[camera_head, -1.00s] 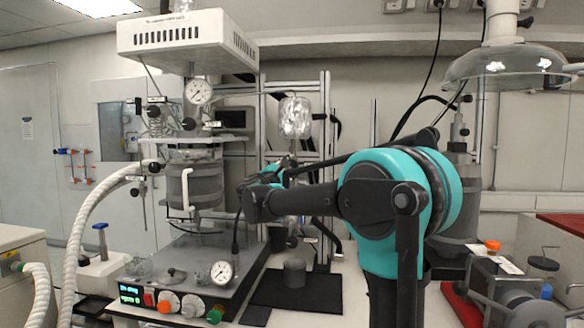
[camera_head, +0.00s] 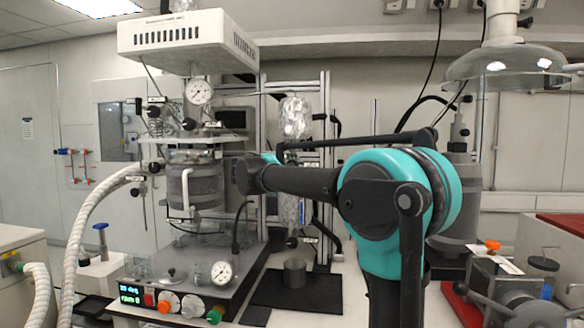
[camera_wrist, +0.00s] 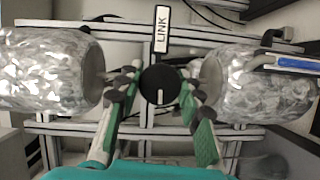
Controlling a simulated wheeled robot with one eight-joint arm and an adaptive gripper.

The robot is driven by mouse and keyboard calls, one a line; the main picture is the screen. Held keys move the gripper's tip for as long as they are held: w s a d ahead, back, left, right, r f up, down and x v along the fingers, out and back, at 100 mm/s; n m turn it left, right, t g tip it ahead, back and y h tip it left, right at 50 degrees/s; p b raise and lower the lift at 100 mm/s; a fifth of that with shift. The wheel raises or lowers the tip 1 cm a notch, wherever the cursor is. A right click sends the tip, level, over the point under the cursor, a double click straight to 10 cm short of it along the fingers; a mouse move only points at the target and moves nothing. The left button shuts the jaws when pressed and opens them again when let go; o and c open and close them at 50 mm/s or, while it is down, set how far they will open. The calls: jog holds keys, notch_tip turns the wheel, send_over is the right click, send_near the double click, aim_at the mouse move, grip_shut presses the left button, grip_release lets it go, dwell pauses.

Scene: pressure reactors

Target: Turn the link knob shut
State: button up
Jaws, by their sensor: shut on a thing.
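The link knob (camera_wrist: 158,88) is a round black knob with a short white mark pointing down in the wrist view. A white tag reading LINK (camera_wrist: 161,30) stands just above it. My gripper (camera_wrist: 158,80) has its grey and green fingers on both sides of the knob and is shut on it. Foil-wrapped vessels lie to the left (camera_wrist: 50,70) and right (camera_wrist: 255,80) of the knob. In the head view they are the upper vessel (camera_head: 296,118) and lower vessel (camera_head: 289,208). There the knob and my fingertips are hidden behind my arm.
A reactor (camera_head: 194,186) with a gauge and control panel stands on the bench at left. A small grey pot (camera_head: 295,272) stands on a black mat (camera_head: 265,290) below the vessels. A metal frame (camera_head: 324,100) stands behind. More equipment stands at right.

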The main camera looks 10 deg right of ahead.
jog(key=shift+m, duration=0.3)
jog(key=o, duration=1.2)
jog(key=shift+c, duration=0.2)
jog(key=v, duration=1.2)
